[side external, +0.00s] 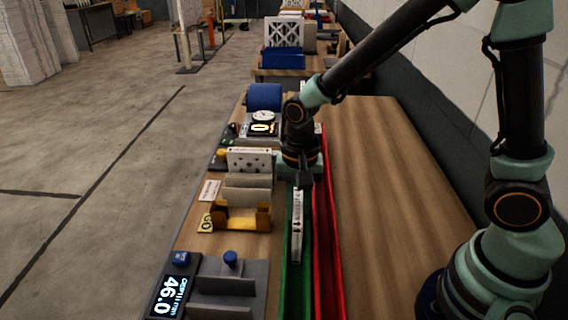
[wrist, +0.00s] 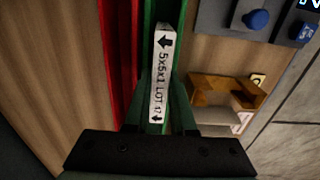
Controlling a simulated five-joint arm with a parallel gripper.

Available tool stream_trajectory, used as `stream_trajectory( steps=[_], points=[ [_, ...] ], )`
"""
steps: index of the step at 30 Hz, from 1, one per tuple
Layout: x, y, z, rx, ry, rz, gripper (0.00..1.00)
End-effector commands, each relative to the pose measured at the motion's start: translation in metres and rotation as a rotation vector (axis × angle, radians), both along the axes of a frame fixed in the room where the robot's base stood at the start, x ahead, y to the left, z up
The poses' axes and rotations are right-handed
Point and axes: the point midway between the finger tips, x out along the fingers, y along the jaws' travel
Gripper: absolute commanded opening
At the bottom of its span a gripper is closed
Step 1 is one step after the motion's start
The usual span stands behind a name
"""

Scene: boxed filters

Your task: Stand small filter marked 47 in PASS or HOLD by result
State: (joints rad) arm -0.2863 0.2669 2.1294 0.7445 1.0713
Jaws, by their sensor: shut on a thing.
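The small white filter (side external: 297,226) stands on edge along the green channel (side external: 308,284); its far end is under my gripper (side external: 301,180). In the wrist view the filter (wrist: 162,70) shows black arrows and the print "5x5x1 LOT 47", the last part small. My gripper (wrist: 160,110) is shut on it, one finger on each side. The filter lies in line with the green channel (wrist: 178,40); whether it touches the floor of the channel I cannot tell. The red channel (side external: 325,250) runs alongside on the right. No PASS or HOLD lettering is readable.
A grey slotted fixture with a blue knob (side external: 230,258) and a display (side external: 172,293) reading 46.0 stands front left. A yellow-brown holder (side external: 240,217), grey slabs (side external: 246,190) and a white perforated piece (side external: 250,160) stand left of the channels. Bare table (side external: 385,200) lies right.

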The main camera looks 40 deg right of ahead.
Motion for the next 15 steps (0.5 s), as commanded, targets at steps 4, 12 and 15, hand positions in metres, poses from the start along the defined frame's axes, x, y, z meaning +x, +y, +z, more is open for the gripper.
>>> stream_trajectory(
  steps=[4, 12, 15],
  points=[
    [0.0001, 0.0, 0.0004, 0.0, 0.0, 0.0, 0.0],
    [-0.0001, 0.0, -0.0028, 0.0, 0.001, 0.0, 0.53],
    [-0.0001, 0.0, -0.0027, 0.0, 0.001, 0.0, 0.53]
  ],
)
